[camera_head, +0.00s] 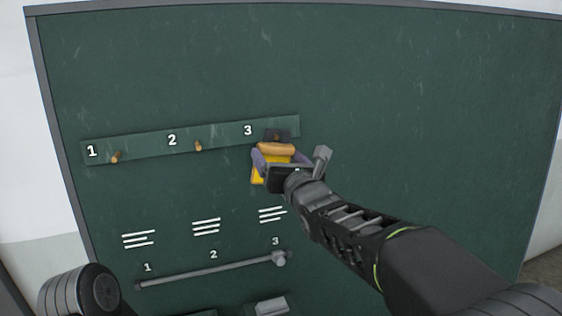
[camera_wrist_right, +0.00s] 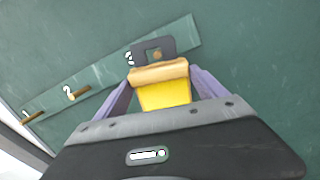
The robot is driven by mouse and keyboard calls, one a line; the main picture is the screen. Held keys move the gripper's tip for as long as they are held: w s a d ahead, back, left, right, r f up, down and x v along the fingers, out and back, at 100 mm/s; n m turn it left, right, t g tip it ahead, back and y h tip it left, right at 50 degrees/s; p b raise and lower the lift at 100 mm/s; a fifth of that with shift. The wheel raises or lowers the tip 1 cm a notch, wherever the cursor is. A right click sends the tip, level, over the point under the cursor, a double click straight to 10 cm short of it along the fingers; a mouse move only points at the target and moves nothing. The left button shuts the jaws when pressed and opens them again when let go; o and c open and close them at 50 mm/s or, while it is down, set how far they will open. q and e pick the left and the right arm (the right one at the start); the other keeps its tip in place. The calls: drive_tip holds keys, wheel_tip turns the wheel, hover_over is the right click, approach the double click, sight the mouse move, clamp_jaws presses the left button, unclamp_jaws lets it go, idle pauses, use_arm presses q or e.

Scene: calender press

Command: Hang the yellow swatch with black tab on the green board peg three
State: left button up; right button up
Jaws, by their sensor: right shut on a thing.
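My right gripper (camera_head: 277,160) is shut on the yellow swatch (camera_head: 259,176), which also shows between its purple fingers in the right wrist view (camera_wrist_right: 165,95). A tan bar (camera_wrist_right: 158,71) runs across the swatch's top. The black tab (camera_wrist_right: 140,50) stands above the bar and has a square hole. The tab also shows in the head view (camera_head: 285,134), over the rail beside the number 3. Peg three (camera_wrist_right: 157,55) shows through the hole; I cannot tell whether the tab is around it or only in front. My left gripper is out of view.
The green board (camera_head: 420,110) fills most of the view. Its rail (camera_head: 225,136) carries bare peg one (camera_head: 116,157) and bare peg two (camera_head: 198,146), left of peg three. Below are white line marks and a grey rod (camera_head: 205,271) with a slider. The board's right side is clear.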

sight(275, 157)
drive_tip(key=shift+p+x, duration=0.55)
drive_tip(key=shift+x, duration=0.85)
drive_tip(key=shift+w+a+f+b, duration=0.15)
drive_tip(key=shift+w+f+b, duration=0.35)
drive_tip(key=shift+b, duration=0.5)
drive_tip(key=o, duration=1.3)
